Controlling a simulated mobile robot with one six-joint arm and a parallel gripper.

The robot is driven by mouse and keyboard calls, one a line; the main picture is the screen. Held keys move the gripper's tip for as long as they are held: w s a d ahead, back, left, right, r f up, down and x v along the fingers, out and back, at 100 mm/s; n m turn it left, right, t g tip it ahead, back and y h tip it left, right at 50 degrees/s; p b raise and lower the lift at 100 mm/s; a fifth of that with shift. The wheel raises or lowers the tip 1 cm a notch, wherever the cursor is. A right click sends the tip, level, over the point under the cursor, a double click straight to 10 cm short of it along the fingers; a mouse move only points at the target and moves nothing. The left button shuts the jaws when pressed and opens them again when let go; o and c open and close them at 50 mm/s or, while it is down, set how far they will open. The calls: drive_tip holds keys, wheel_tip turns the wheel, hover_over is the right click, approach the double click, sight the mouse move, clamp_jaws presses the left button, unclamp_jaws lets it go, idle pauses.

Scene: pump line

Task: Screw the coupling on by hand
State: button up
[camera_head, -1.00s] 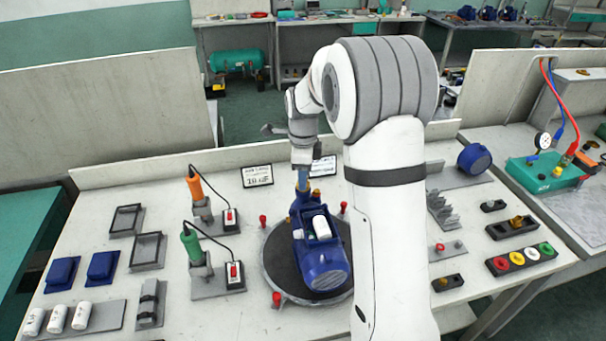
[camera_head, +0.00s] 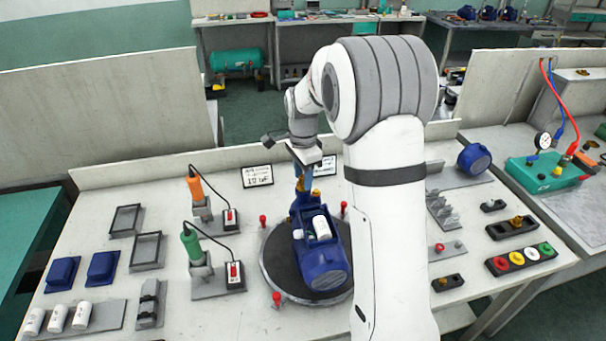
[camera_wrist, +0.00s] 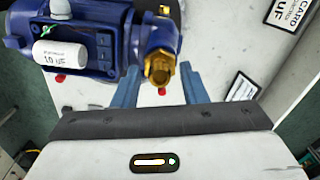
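The blue pump (camera_head: 322,262) lies on a dark round turntable (camera_head: 283,281), with a white cylinder (camera_head: 321,227) on its side. In the wrist view the blue pump body (camera_wrist: 105,18) fills the upper left, and a brass coupling (camera_wrist: 160,68) sits at its near end. My gripper (camera_wrist: 160,76) has its two blue fingers on either side of the brass coupling. Narrow gaps show between fingers and brass, so it looks open around it. In the head view my gripper (camera_head: 303,181) points down at the pump's far end. Whether the coupling's thread is engaged cannot be seen.
Red-topped posts (camera_head: 277,299) ring the turntable. An orange-handled tool (camera_head: 195,187) and a green-handled tool (camera_head: 191,245) stand to the left. A small sign (camera_head: 257,176) stands behind. Parts holders, including one with coloured rings (camera_head: 521,258), lie right of my arm.

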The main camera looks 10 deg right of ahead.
drive_tip(key=shift+n, duration=0.3)
drive_tip(key=n, duration=0.3)
drive_tip(key=shift+n, duration=0.3)
drive_tip(key=shift+c, duration=0.3)
clamp_jaws()
drive_tip(key=shift+m, duration=1.8)
drive_tip(key=m, duration=0.3)
